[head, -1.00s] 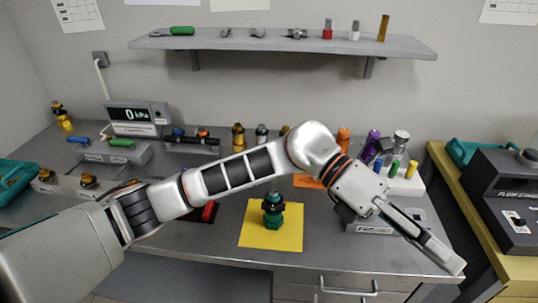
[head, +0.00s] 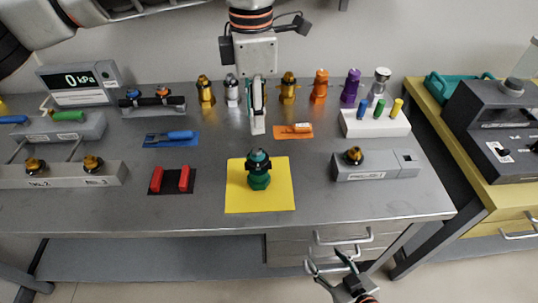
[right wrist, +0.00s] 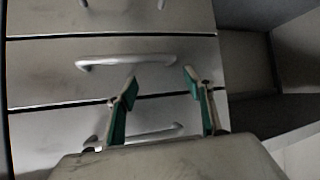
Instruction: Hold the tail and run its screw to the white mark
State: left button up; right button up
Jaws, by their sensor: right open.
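A green fitting (head: 259,180) with a dark upper part stands upright on the yellow mat (head: 283,203) in the middle of the bench. I cannot tell for sure that it is the tail; its screw and a white mark are too small to make out. My left gripper (head: 257,125) hangs pointing down above the bench, behind and apart from the fitting. Its fingers show edge-on, so its opening is unclear. My right gripper (head: 326,262) is open and empty, low in front of the bench. In the right wrist view its spread fingers (right wrist: 160,76) face the drawer fronts.
A grey block with a brass-topped fitting (head: 354,157) stands right of the mat. Red jaws (head: 170,180) lie to the left. Several bottle-like fittings line the back. A gauge display (head: 80,82) reads 0 kPa. Drawer handles (head: 343,237) stick out near my right gripper.

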jog(key=s+a+r+m+t+y, duration=0.1)
jog(key=a+r+y, duration=0.3)
jog(key=a+r, duration=0.45)
jog(key=s+a+r+m+y, duration=0.1)
jog(key=a+r+m+y, duration=0.1)
jog(key=r, duration=0.5)
jog(key=s+a+r+m+y, duration=0.1)
jog(key=a+r+m, duration=0.15)
jog(key=r, duration=0.55)
jog(key=n+t, duration=0.3)
jog(key=n, duration=0.5)
send_near(264, 179)
jog(key=x, duration=0.2)
jog(key=shift+w+a+r+m, duration=0.15)
jog(key=shift+w+a+m, duration=0.1)
jog(key=shift+a, duration=0.1)
jog(key=shift+w+a, duration=0.15)
jog(key=shift+w, duration=0.3)
jog(key=x, duration=0.7)
jog(key=shift+w, duration=0.1)
grip_shut()
